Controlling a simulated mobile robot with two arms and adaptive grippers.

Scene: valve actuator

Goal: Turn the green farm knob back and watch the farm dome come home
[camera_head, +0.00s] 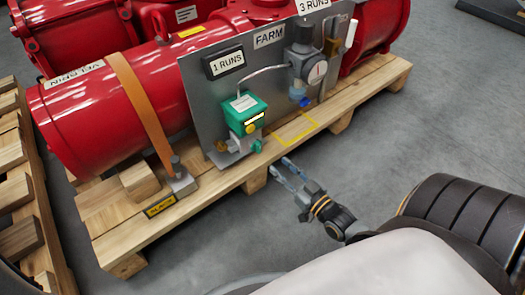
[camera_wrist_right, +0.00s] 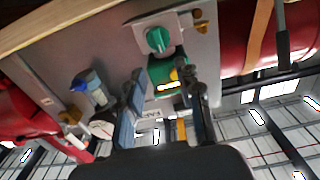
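In the right wrist view the green knob (camera_wrist_right: 158,39) is ahead of the fingertips, with the box between and behind the fingers. My right gripper (camera_head: 280,168) is open and empty, in front of the panel, apart from the knob. I cannot tell which part is the farm dome. My left gripper is not in view.
A large red actuator (camera_head: 90,110) lies behind the panel, strapped with an orange band (camera_head: 140,105) on a wooden pallet (camera_head: 215,190). A gauge unit (camera_head: 310,65) and blue cap (camera_head: 298,91) are right of the green box. Grey floor (camera_head: 430,110) is clear at the right.

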